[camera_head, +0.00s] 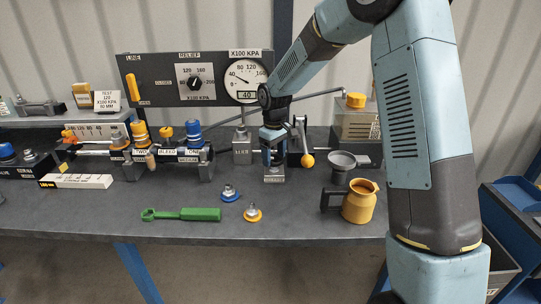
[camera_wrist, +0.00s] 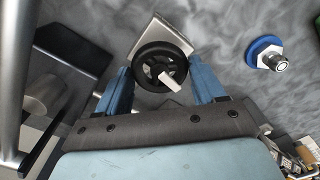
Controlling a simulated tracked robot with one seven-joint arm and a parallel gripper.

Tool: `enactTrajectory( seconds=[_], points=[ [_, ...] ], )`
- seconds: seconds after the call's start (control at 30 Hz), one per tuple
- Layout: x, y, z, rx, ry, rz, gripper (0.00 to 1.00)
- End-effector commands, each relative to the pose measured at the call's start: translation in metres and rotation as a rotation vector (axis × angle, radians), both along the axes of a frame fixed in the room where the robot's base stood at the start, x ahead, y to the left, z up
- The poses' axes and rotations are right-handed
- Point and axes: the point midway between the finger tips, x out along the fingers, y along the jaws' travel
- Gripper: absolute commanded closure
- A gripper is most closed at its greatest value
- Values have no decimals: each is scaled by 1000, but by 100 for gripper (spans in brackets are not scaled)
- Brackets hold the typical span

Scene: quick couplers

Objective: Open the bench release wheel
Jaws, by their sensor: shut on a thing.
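The bench release wheel (camera_wrist: 152,57) is a small black spoked handwheel with a pale bar across its hub. It sits on a light grey block (camera_wrist: 160,35), which shows in the head view (camera_head: 274,175) on the bench below my gripper. My gripper (camera_head: 272,150) points down over it. In the wrist view, the two blue fingers of my gripper (camera_wrist: 160,75) stand on either side of the wheel and are shut on its rim. In the head view the wheel is mostly hidden by the fingers. I cannot tell how far it is turned.
A lever with an orange knob (camera_head: 307,160) stands close right of my gripper. A blue-based coupler (camera_head: 229,193), an orange-based coupler (camera_head: 253,213) and a green wrench (camera_head: 190,214) lie in front. An orange jug (camera_head: 360,202) is at right. The gauge panel (camera_head: 150,75) rises behind.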

Motion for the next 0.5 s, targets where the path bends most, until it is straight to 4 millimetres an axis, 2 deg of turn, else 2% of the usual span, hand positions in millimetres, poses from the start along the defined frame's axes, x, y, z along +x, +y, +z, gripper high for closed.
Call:
enactTrajectory(
  seconds=[0.5],
  points=[
    [2,0,1,2,-6,487,62]
  ],
)
